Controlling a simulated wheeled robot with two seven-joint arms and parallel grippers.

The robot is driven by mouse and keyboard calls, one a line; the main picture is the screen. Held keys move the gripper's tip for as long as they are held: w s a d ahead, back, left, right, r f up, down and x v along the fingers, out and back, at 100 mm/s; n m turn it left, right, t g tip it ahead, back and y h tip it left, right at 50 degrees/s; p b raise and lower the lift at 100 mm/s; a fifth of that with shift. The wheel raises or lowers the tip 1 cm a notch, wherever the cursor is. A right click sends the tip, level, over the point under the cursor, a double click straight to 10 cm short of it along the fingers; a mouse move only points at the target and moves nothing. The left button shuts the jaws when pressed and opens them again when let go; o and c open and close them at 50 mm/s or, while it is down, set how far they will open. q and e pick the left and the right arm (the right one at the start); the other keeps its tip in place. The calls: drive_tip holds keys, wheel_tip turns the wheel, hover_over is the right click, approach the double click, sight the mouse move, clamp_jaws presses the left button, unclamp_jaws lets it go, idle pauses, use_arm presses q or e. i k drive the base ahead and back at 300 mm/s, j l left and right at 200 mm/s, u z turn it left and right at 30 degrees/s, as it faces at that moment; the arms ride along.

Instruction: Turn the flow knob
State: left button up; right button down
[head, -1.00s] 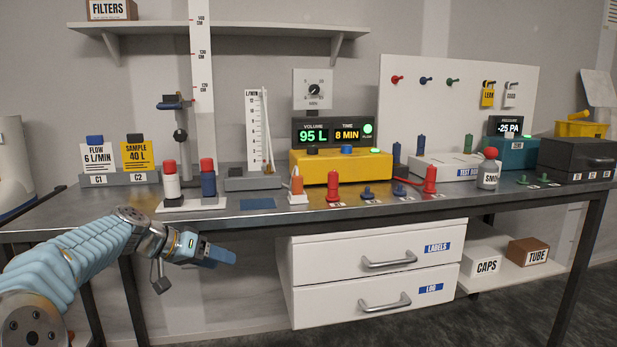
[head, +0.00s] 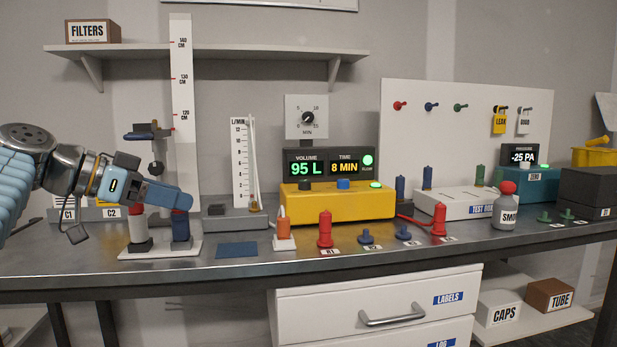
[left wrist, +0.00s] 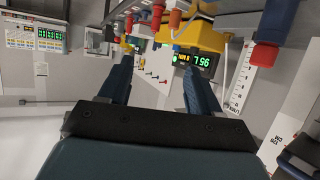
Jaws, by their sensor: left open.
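The yellow pump (head: 338,206) stands at the middle of the bench, with a display reading 95 L and 8 MIN above it. A dark knob (head: 305,186) and a blue knob (head: 344,184) sit on its top; I cannot read which is the flow knob. The pump also shows in the left wrist view (left wrist: 205,37), where knob details are too small to tell. My left gripper (head: 184,201) is open and empty, left of the pump, in front of the red-capped blue bottle (head: 180,229). Its two fingers frame the wrist view (left wrist: 158,82). My right gripper is not in view.
A red-capped white bottle (head: 137,229) stands beside the blue one on a white stand. The flow tube gauge (head: 240,165) stands between gripper and pump. An orange-topped piece (head: 284,232) and red pegs (head: 325,230) stand in front of the pump. A blue mat (head: 237,250) lies flat.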

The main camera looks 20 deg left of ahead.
sight(303, 184)
drive_tip(key=i, duration=1)
